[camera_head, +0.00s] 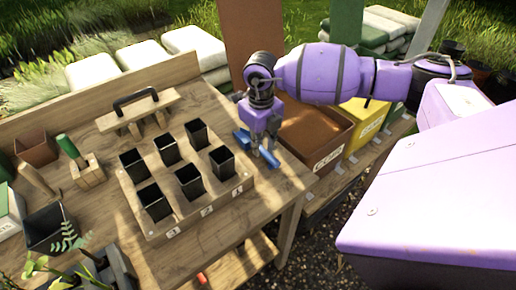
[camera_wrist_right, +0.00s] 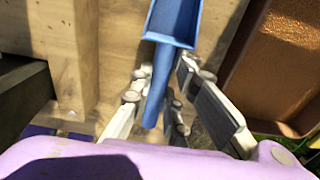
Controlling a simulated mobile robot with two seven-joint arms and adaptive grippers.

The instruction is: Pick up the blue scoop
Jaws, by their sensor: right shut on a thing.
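The blue scoop (camera_head: 242,140) is at the right end of the wooden bench, beside the raised pot tray. My right gripper (camera_head: 262,150) is around it and partly hides it in the head view. In the right wrist view the scoop's bowl (camera_wrist_right: 173,22) is at the top and its narrow handle runs down between the fingers of my right gripper (camera_wrist_right: 157,98), which is shut on the handle. I cannot tell whether the scoop touches the bench. My left gripper is not in view.
Several black pots (camera_head: 190,180) stand in a numbered wooden tray (camera_head: 160,238) left of my right gripper. A wooden rack with a black handle (camera_head: 135,98) is behind them. A brown bin (camera_head: 315,135) and a yellow bin (camera_head: 366,118) stand beyond the bench's right edge.

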